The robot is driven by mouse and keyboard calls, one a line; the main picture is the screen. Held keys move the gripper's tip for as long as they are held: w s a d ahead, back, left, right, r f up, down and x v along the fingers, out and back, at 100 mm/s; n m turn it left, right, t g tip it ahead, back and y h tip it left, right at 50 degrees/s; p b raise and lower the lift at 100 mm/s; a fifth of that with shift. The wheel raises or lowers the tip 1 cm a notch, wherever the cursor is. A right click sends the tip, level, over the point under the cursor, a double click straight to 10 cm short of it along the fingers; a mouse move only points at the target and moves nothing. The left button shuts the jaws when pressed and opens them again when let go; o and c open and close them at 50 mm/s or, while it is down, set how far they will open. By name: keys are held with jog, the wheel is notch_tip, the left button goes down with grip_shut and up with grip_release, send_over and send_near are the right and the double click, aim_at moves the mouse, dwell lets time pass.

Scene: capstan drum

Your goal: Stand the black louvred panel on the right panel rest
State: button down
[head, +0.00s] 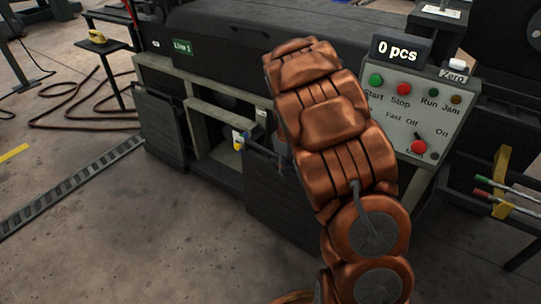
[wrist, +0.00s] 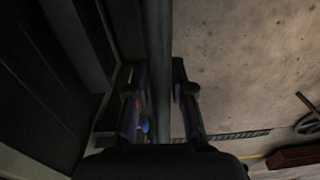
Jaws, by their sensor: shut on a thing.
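In the wrist view my gripper (wrist: 160,90) has one finger on each side of a thin dark grey upright strip (wrist: 158,45). It is shut on this strip, which looks like the edge of the black louvred panel. In the head view a dark louvred panel (head: 283,215) shows low at the machine front, partly behind my copper-coloured arm, which hides my gripper. Another dark louvred panel (head: 162,125) stands at the left of the machine front. I cannot make out the right panel rest for certain.
The machine (head: 225,50) has an open bay with a blue and yellow fitting (head: 239,141). A control box (head: 412,105) under a "0 pcs" display (head: 397,52) stands right. A yellow bracket with rods (head: 502,185) is far right.

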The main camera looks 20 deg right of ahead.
jog(key=shift+s+d+f+n, duration=0.2)
jog(key=shift+s+d+f, duration=0.1)
jog(key=shift+d+f, duration=0.25)
jog(key=shift+s+d+f+n, duration=0.2)
jog(key=shift+s+d+f, duration=0.1)
jog(key=shift+f, duration=0.3)
jog(key=w+d+f+p, duration=0.1)
jog(key=w+d+f, duration=0.2)
jog(key=w+d, duration=0.2)
jog(key=shift+d+f, duration=0.4)
jog(key=shift+d, duration=1.05)
jog(key=shift+f, duration=0.4)
jog(key=c, duration=0.9)
grip_release()
jog(key=shift+s, duration=0.1)
jog(key=shift+f, duration=0.1)
notch_tip(320, 180, up, 12)
jog(key=shift+r, duration=0.1)
